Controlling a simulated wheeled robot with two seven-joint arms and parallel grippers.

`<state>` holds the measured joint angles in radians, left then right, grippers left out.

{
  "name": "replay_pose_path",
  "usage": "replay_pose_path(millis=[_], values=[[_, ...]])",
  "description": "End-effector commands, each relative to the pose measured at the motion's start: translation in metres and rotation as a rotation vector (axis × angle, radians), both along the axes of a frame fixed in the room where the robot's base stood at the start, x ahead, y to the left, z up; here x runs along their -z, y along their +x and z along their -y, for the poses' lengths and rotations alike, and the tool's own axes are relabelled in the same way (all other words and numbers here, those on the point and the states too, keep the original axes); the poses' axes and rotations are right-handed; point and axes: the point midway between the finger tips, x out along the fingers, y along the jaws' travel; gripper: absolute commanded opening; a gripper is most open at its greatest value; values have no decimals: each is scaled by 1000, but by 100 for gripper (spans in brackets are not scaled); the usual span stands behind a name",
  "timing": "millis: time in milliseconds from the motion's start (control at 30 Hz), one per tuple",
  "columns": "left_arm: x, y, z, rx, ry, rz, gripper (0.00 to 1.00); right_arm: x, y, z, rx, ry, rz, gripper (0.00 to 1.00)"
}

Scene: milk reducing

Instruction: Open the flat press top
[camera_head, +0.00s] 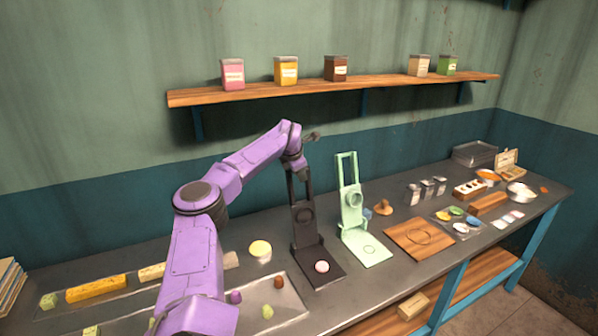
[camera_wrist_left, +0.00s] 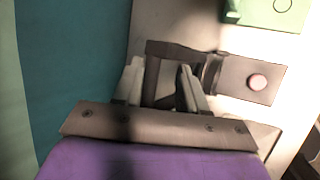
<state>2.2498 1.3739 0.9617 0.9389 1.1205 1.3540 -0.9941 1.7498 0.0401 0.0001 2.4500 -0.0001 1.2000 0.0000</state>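A dark press (camera_head: 318,265) stands on the bench with its hinged top (camera_head: 303,213) raised nearly upright, its frame-like handle pointing up. My left gripper (camera_head: 312,137) is above the upper end of the handle. In the left wrist view its fingers (camera_wrist_left: 161,85) are apart, with the dark handle beyond and around them; I cannot tell whether they touch it. My right gripper is not in view.
A light green press (camera_head: 352,210), also open, stands just right of the dark one. A wooden board (camera_head: 420,238) lies farther right. A tray (camera_head: 285,302) with small coloured pieces is at the front left. A wall shelf (camera_head: 330,88) with jars is above.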

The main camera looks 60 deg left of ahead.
Motion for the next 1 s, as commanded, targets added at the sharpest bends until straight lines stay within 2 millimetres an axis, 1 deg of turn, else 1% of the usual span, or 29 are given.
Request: replay_pose_path(millis=[67,167,400,533,700,1000], values=[[-3,-1,1,0,-1,3,41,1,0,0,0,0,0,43],[-14,-6,5,2,-1,8,41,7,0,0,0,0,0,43],[-60,-30,23,-1,-2,7,41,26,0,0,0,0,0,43],[-78,-39,30,-1,-3,2,41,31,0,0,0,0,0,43],[-86,-43,33,-2,-4,-1,41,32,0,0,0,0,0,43],[-87,-43,32,-1,-3,-2,41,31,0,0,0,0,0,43]])
